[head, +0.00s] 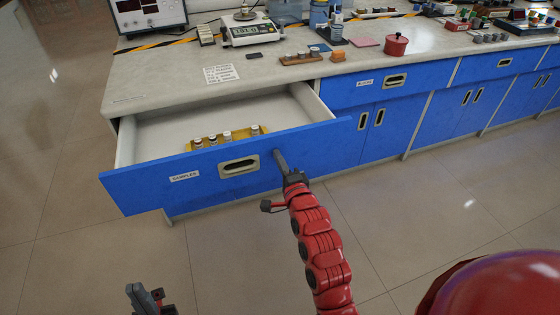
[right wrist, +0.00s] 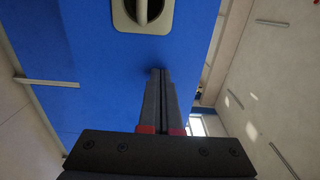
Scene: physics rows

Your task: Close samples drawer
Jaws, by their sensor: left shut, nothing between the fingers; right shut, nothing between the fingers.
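The samples drawer (head: 140,188) has a blue front with a "SAMPLES" label and a recessed handle (head: 239,166). It stands pulled out from the bench, with a yellow rack of vials (head: 262,129) inside. My right gripper (head: 279,155) is shut and empty, its tips at the drawer front just right of the handle. In the right wrist view its shut fingers (right wrist: 158,72) point at the blue front beside the handle (right wrist: 142,14); whether they touch cannot be told for sure. My left gripper (head: 132,291) is shut and empty, low at the bottom left, away from the drawer.
The bench top (head: 160,85) carries a scale (head: 250,30), a wooden rack (head: 300,58), a red pot (head: 396,45) and other lab items. Closed blue cabinets and drawers (head: 390,90) run to the right. The floor (head: 60,240) in front is clear.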

